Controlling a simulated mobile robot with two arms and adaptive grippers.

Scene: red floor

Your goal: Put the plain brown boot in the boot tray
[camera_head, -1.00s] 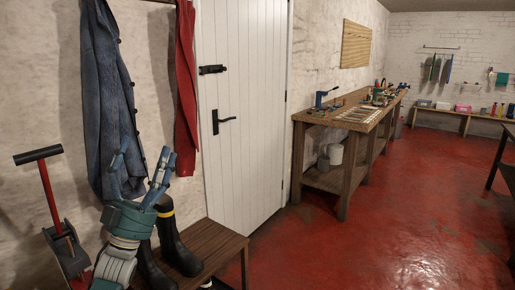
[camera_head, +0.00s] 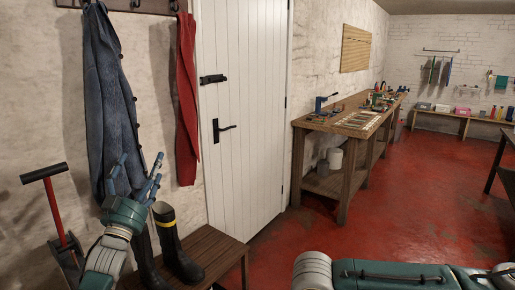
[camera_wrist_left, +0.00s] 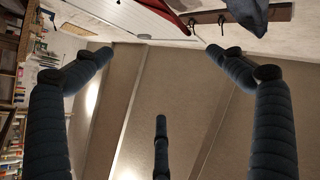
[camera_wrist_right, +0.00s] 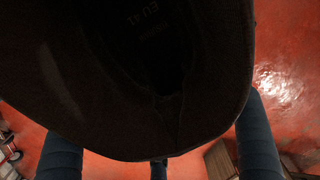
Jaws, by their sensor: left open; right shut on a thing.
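A dark brown boot (camera_wrist_right: 150,60) fills the upper part of the right wrist view, its wide opening facing the camera and "EU 41" marked inside. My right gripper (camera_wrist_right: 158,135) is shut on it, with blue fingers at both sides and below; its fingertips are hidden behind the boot. In the head view only my right arm shows along the bottom right edge, without hand or boot. My left gripper (camera_head: 138,180) is open and empty, raised in front of the blue coat; its spread fingers also show in the left wrist view (camera_wrist_left: 160,90). I cannot make out the boot tray.
A coat (camera_head: 110,110) and red cloth (camera_head: 187,100) hang above. A workbench (camera_head: 345,125) stands beyond the door; the red floor is open at right.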

